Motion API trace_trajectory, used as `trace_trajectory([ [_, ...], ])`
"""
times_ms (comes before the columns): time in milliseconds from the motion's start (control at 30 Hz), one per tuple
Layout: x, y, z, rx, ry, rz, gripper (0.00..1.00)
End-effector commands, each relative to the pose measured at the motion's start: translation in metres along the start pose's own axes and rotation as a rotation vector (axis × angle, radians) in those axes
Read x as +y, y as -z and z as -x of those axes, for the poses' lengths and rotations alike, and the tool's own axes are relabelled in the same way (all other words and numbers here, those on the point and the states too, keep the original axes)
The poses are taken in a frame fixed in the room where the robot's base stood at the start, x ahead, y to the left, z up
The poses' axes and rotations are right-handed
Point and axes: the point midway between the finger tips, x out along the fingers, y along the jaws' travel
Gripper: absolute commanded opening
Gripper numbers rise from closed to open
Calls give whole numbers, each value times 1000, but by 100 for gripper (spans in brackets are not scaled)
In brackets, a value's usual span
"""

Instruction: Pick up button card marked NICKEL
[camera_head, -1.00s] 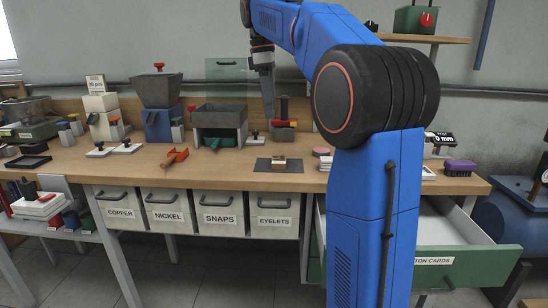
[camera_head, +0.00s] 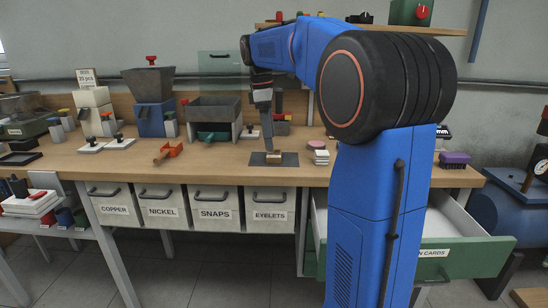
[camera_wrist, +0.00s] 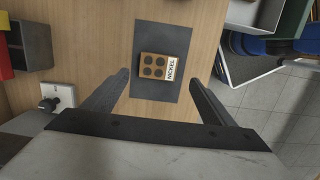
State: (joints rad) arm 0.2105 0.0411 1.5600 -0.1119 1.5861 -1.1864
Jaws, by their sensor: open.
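The button card marked NICKEL (camera_wrist: 153,67) is a small brown card with several dark round buttons and a white label strip. It lies flat on a dark grey mat (camera_wrist: 152,35) on the wooden bench. In the head view the card (camera_head: 273,155) sits on the mat (camera_head: 290,160) near the bench's front edge. My gripper (camera_head: 268,147) points down above the mat, close to the card. In the wrist view my gripper (camera_wrist: 158,80) is open and empty, its two fingers apart on either side of the card's line and not touching it.
An orange-red tool (camera_head: 168,152) lies left of the mat, and a small white stack (camera_head: 320,157) stands to its right. A grey hopper bin (camera_head: 214,112) is behind. A green-fronted drawer (camera_head: 460,258) is pulled out below right.

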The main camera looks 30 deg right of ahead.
Motion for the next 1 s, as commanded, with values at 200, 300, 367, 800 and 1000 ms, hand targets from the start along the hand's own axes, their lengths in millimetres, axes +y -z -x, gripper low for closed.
trace_trajectory([
  [200, 2, -5, -21, -1, 2, -1, 78],
  [300, 4, -7, -35, -1, 2, 0, 78],
  [367, 4, -6, -42, 0, 1, 0, 78],
  [800, 4, -6, -52, 0, -1, 0, 66],
  [1000, 4, -6, -52, 0, -1, 0, 30],
])
